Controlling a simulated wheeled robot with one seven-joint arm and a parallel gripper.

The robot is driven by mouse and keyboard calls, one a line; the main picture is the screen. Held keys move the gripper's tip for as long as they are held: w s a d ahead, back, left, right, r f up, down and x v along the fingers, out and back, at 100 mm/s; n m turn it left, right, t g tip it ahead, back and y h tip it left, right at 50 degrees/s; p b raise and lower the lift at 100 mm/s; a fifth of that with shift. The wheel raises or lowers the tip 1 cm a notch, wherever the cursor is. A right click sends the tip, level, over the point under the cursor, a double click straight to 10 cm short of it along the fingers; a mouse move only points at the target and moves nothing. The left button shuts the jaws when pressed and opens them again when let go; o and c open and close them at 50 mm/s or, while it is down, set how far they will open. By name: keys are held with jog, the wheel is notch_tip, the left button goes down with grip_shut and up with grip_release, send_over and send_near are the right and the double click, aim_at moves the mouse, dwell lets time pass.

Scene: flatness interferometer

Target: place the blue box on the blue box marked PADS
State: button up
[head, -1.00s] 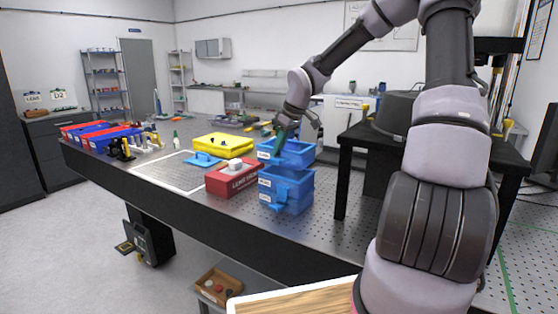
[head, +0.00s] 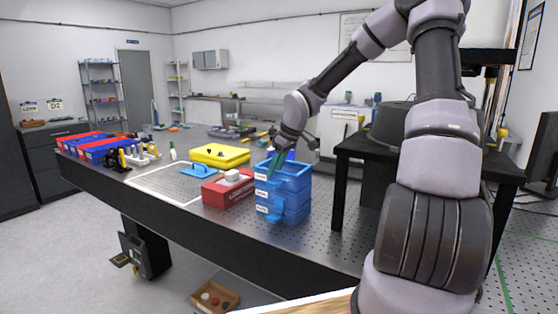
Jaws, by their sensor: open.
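Blue open-topped boxes stand in a stack near the front edge of the perforated table. The top blue box (head: 296,178) sits squarely on the boxes below. The lower blue boxes (head: 297,209) carry small white labels on their left side, too small to read, so I cannot tell which is marked PADS. My gripper (head: 294,160) is open at the top box, pointing down. One greenish finger is at the box's left rim and the other shows apart, toward the right. The box's far inside is partly hidden by the gripper.
A red lens box (head: 228,192) with a white block on top stands just left of the stack. A yellow case (head: 220,155) and a blue tray (head: 199,170) lie farther left. A black stand (head: 340,190) rises close on the right.

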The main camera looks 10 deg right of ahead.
jog(key=v, duration=1.1)
jog(key=s+d+r+m+t, duration=0.1)
jog(key=s+r+m, duration=0.3)
jog(key=s, duration=0.4)
jog(key=s+r+m+t, duration=0.1)
jog(key=s+r+m, duration=0.3)
jog(key=s, duration=0.5)
jog(key=s+d+r+m+t+h, duration=0.1)
jog(key=s+r+m, duration=0.3)
jog(key=s, duration=0.4)
jog(key=shift+d+m+t, duration=0.3)
jog(key=shift+m+t, duration=0.2)
jog(key=shift+m, duration=0.1)
jog(key=shift+s+r, duration=0.1)
